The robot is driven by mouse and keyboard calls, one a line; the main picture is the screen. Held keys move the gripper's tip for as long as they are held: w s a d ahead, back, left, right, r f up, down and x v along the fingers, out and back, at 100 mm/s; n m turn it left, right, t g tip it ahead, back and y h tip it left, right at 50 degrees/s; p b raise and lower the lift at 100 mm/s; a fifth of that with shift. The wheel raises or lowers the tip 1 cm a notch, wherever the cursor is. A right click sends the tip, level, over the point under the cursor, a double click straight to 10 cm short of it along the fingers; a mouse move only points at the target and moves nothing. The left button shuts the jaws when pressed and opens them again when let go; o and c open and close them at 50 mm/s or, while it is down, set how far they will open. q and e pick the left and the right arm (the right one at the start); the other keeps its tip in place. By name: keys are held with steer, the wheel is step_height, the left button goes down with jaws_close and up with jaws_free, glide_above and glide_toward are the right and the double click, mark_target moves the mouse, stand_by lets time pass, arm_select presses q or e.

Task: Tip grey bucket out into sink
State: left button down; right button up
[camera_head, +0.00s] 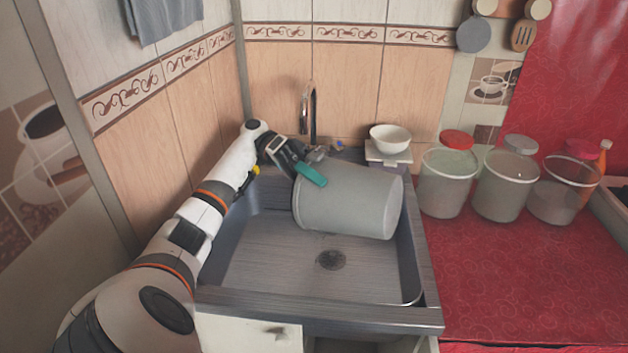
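The grey bucket (350,202) is tipped onto its side over the sink (275,262), above and behind the drain. Its inside is turned out of sight, and no contents show. My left gripper (312,173) reaches in from the left and is shut on the bucket's upper left edge. One teal finger shows against the bucket; the other is hidden. I cannot tell whether the bucket touches the sink. The visible sink floor looks empty. My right gripper is out of view.
A faucet (308,112) rises behind the bucket. A white bowl (390,138) sits on a small scale at the sink's back right corner. Several translucent buckets and jars stand on the red counter (520,275), whose front part is clear. A tiled wall closes the left side.

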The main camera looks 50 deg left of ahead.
arm_select(q)
steer(key=shift+s+a+h+b, duration=0.15)
steer(key=shift+a+h+b, duration=0.25)
steer(key=shift+a, duration=0.1)
steer(key=shift+s+a+h+b, duration=0.1)
steer(key=shift+a+h+b, duration=0.25)
steer(key=shift+b, duration=0.25)
steer(key=shift+s+a+b, duration=0.1)
steer(key=shift+a+b, duration=0.1)
steer(key=shift+b, duration=0.1)
stand_by(2.0)
